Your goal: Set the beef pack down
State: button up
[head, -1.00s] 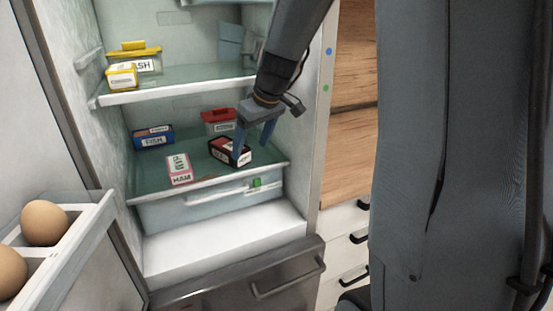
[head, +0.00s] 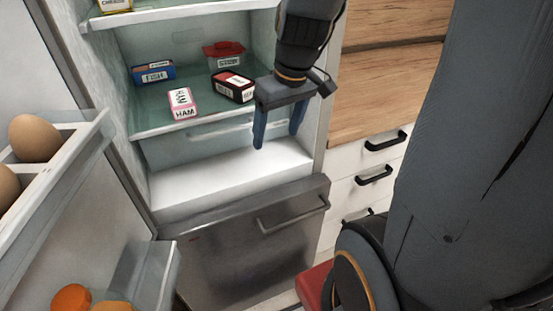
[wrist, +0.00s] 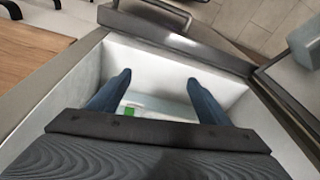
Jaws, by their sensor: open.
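The beef pack (head: 233,87), a dark box with a red top edge and white labels, lies on the fridge's lower glass shelf (head: 144,119) in the head view. It is at the right of the pink-and-white ham pack and in front of a red-lidded tub. My gripper (head: 278,140) is open and empty, in front of the shelf and to the right of the beef pack, apart from it. In the wrist view my two blue fingers (wrist: 160,80) stand wide apart with nothing between them. The beef pack is not seen there.
The ham pack (head: 182,104), blue fish pack (head: 153,73) and red-lidded tub (head: 225,56) share the shelf. The open fridge door with eggs (head: 34,138) stands at the left. A steel drawer front (head: 250,240) is below; white drawers (head: 367,165) are at the right.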

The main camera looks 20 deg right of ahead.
jog(key=s+a+f+m+g+h, duration=0.1)
jog(key=s+a+f+m, duration=0.1)
jog(key=s+f, duration=0.4)
jog(key=shift+s+a+f+g, duration=0.15)
jog(key=shift+s+a+g, duration=0.25)
jog(key=shift+a, duration=0.5)
